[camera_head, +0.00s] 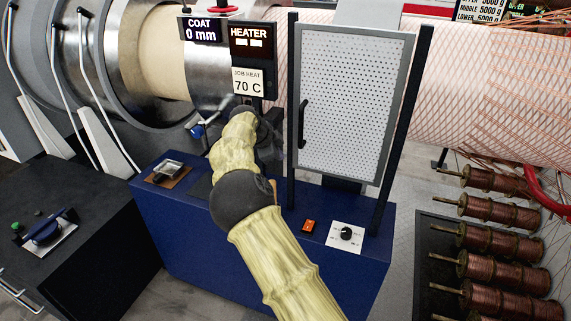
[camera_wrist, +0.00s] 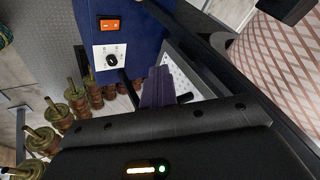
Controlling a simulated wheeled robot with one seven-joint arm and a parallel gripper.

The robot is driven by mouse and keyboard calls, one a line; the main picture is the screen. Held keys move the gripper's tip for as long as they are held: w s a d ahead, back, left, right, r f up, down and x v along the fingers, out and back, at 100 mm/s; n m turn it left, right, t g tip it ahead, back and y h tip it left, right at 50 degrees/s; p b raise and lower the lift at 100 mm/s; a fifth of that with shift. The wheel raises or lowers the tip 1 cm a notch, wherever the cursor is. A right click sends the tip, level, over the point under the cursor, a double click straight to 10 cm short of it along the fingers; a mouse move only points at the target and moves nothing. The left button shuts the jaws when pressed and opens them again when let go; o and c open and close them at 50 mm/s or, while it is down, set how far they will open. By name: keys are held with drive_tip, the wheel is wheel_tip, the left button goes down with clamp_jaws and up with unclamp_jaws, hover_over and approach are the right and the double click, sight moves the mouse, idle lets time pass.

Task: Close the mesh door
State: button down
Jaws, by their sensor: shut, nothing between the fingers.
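The mesh door (camera_head: 350,100) is a white perforated panel in a grey frame, between two dark posts above the blue cabinet (camera_head: 200,235). A black vertical handle (camera_head: 302,124) is on its left side. The door's lower edge is above the cabinet top, and the posts run on below it. Part of the perforated panel (camera_wrist: 178,72) shows in the wrist view beyond my fingers. My gripper (camera_wrist: 157,88) is shut and empty in front of the panel; whether it touches is unclear.
An orange switch (camera_head: 308,226) and a black knob (camera_head: 346,233) are on the cabinet top. A heater display (camera_head: 253,38) stands left of the door. Several copper spools (camera_head: 500,212) stand at the right. A large woven cylinder (camera_head: 480,75) passes behind.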

drive_tip(key=v, duration=0.5)
drive_tip(key=shift+w+a+b, duration=0.3)
drive_tip(key=shift+a+b, duration=0.05)
drive_tip(key=shift+b, duration=0.05)
drive_tip(key=s+d+f+n+g+y, duration=0.1)
drive_tip(key=s+d+f+n, duration=0.1)
drive_tip(key=s+d, duration=0.45)
drive_tip(key=s+d+f+n+g+y, duration=0.2)
drive_tip(key=s+d, duration=0.1)
drive_tip(key=d, duration=0.7)
drive_tip(key=s+f+n+y, duration=0.1)
drive_tip(key=s+n, duration=0.5)
drive_tip(key=s, duration=0.8)
drive_tip(key=s+d+f+n, duration=0.1)
drive_tip(key=s+f+n, duration=0.3)
drive_tip(key=s, duration=1)
drive_tip(key=n, duration=0.3)
drive_tip(key=shift+s+d+f+y, duration=0.15)
drive_tip(key=shift+d+f+y, duration=0.15)
drive_tip(key=shift+f+y, duration=0.1)
